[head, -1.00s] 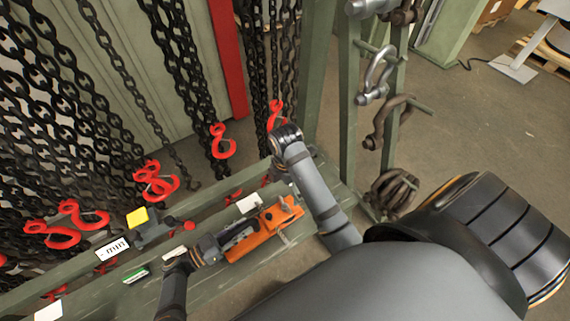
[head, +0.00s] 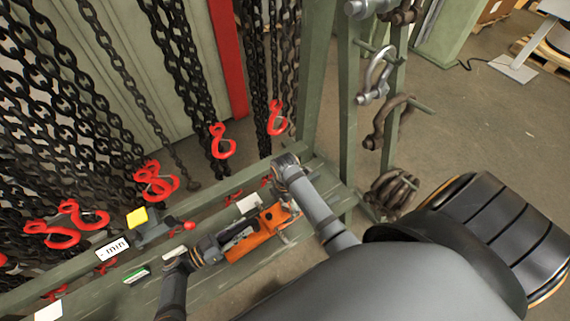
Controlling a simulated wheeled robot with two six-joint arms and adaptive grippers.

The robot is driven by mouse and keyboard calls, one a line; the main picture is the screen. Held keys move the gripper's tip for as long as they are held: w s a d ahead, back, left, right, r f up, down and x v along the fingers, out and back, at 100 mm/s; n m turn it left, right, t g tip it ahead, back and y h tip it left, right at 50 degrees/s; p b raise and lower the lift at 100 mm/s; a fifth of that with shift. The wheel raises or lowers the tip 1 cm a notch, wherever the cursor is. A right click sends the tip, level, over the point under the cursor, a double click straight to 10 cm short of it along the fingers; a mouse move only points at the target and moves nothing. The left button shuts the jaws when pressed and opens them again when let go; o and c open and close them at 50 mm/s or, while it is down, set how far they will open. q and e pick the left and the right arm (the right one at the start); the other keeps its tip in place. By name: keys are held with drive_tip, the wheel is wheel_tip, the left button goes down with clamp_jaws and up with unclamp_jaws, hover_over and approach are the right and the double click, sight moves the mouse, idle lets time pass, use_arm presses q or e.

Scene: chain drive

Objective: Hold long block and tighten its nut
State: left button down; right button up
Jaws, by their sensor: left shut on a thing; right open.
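The long block (head: 262,238) looks like an orange bar lying along the green bench, slightly tilted in the picture. My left gripper (head: 240,239) is shut on its left part and covers that part. My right arm comes in from the right, and its wrist is bent above the block's right end. My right gripper (head: 281,194) is open beneath that wrist, near the block's right end; its fingertips are mostly hidden. A small grey metal part (head: 287,233) shows at the block's right end. I cannot tell whether it is the nut.
A dark device with a yellow top (head: 137,217) and a white label card (head: 112,249) stand left of the block. A green-white box (head: 136,275) lies nearby. A pale box (head: 248,204) sits behind the block. Chains with red hooks (head: 222,141) hang behind the bench (head: 205,294).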

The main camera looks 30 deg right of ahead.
drive_tip(key=c, duration=1.2)
drive_tip(key=shift+o, duration=0.2)
drive_tip(key=shift+m, duration=0.3)
